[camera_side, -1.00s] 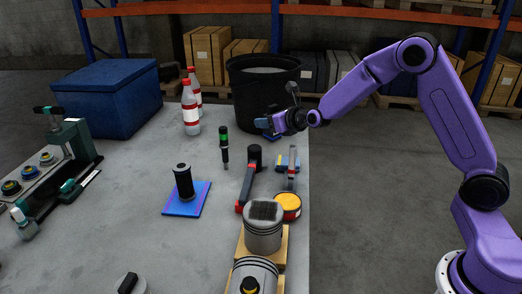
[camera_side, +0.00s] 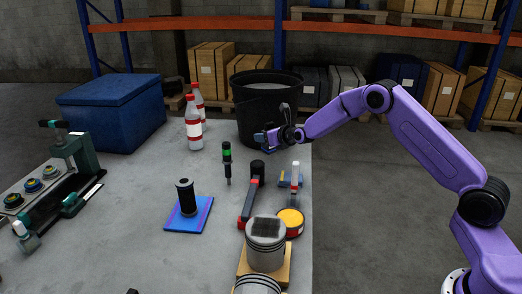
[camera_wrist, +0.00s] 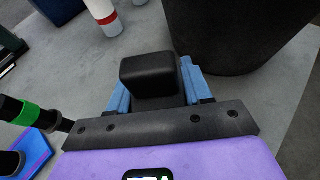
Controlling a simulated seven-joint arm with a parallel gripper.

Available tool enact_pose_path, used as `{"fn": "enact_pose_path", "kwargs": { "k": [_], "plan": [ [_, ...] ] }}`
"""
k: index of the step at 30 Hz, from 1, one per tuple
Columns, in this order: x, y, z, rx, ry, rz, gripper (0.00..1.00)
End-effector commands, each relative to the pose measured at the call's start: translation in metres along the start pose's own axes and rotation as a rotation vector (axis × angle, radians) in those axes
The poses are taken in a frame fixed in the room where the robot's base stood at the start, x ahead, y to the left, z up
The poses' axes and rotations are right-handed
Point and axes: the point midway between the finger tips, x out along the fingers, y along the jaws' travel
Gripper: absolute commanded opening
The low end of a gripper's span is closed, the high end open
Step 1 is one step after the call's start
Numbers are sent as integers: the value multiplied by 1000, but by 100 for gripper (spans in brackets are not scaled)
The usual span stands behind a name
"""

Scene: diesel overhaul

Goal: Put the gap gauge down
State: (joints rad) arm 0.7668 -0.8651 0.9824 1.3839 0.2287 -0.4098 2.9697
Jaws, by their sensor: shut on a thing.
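My gripper (camera_side: 266,140) is at the far right part of the workbench, just in front of the black bucket. In the wrist view its two blue fingers (camera_wrist: 155,82) are closed on the sides of a dark, blocky thing, which I take to be the gap gauge (camera_wrist: 148,76). Its rounded black top faces the camera. Its lower part is hidden, and I cannot tell whether it touches the bench. In the side view the gauge is too small and covered to make out clearly.
The black bucket (camera_side: 264,112) stands close behind my gripper. Red-capped bottles (camera_side: 194,135) are to the left. A black-and-green tool (camera_side: 227,158), a red-and-black tool (camera_side: 248,203) and a piston (camera_side: 265,245) stand nearer. Bare bench (camera_side: 135,180) lies left.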

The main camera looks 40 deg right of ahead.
Motion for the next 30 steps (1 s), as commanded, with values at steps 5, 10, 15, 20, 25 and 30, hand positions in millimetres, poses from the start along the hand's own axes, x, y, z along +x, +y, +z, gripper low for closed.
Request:
{"fn": "enact_pose_path", "kwargs": {
  "k": [5,10,15,20,25,30],
  "plan": [
    [27,-1,-13,0,-3,0,4],
    [38,-1,-18,1,-5,0,4],
    [48,-2,-24,0,-4,0,4],
    [56,-2,-45,0,-2,0,4],
    [58,-2,-50,0,-6,0,4],
    [58,-2,-50,0,-6,0,4]
  ]
}}
